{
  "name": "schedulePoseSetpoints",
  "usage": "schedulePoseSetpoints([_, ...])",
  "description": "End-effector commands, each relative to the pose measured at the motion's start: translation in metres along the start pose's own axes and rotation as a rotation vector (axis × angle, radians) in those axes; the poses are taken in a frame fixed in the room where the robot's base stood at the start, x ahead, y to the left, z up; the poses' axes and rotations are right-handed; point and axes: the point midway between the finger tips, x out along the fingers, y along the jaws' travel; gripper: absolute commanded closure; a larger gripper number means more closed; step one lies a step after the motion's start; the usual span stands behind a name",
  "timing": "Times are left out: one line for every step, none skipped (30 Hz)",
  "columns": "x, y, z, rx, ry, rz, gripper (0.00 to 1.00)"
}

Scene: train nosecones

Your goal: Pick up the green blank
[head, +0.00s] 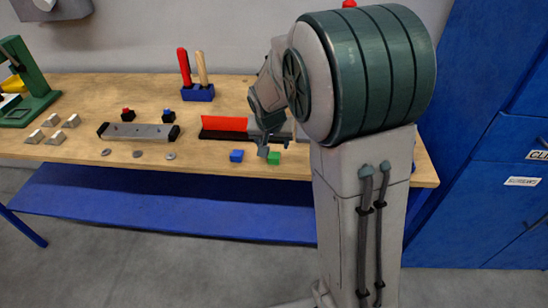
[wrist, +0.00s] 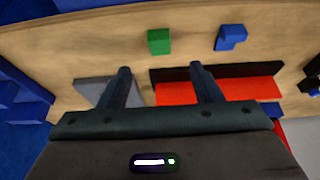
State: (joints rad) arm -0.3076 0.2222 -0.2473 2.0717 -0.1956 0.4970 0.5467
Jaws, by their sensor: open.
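The green blank (head: 273,158) is a small block near the front edge of the wooden workbench. In the head view it is close under my gripper (head: 272,147), beside the dark fingers. In the wrist view the green blank (wrist: 159,43) stands whole and clear, just beyond the tips of my gripper (wrist: 160,70) and roughly centred between them. The two fingers are spread apart with nothing between them. I cannot tell the exact height of the fingertips over the bench.
A blue block (head: 236,156) lies just left of the green blank. A red and black tray-like piece (head: 224,123) lies behind. A grey bar (head: 138,131), small discs, and a blue holder (head: 198,93) with two handles stand further left. Blue cabinets (head: 500,200) are at right.

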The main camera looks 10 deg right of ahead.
Motion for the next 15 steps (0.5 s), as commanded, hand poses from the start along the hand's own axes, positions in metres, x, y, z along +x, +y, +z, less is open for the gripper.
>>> schedulePoseSetpoints([0.01, 0.001, 0.001, 0.0, -0.004, 0.003, 0.42])
schedulePoseSetpoints([0.015, 0.001, 0.001, 0.0, -0.004, 0.003, 0.42])
schedulePoseSetpoints([0.021, 0.001, 0.001, 0.0, -0.004, 0.003, 0.42])
schedulePoseSetpoints([0.025, 0.001, 0.001, 0.0, -0.003, 0.002, 0.42])
schedulePoseSetpoints([0.028, 0.001, 0.001, 0.0, -0.003, 0.002, 0.42])
schedulePoseSetpoints([0.032, 0.001, 0.001, 0.0, -0.003, 0.002, 0.42])
schedulePoseSetpoints([0.035, 0.001, 0.001, 0.0, -0.002, 0.001, 0.42])
schedulePoseSetpoints([0.037, 0.001, 0.001, 0.0, -0.002, 0.001, 0.42])
schedulePoseSetpoints([0.039, 0.001, 0.001, 0.0, -0.001, 0.0, 0.42])
schedulePoseSetpoints([0.04, 0.001, 0.001, 0.0, -0.001, 0.0, 0.42])
schedulePoseSetpoints([0.041, 0.001, 0.001, 0.0, -0.001, 0.0, 0.42])
schedulePoseSetpoints([0.042, 0.001, 0.001, 0.0, -0.001, 0.0, 0.42])
schedulePoseSetpoints([0.044, 0.001, 0.001, 0.0, -0.002, 0.0, 0.42])
schedulePoseSetpoints([0.046, 0.001, 0.001, -0.001, -0.002, 0.001, 0.42])
schedulePoseSetpoints([0.05, 0.001, 0.002, -0.001, -0.003, 0.001, 0.42])
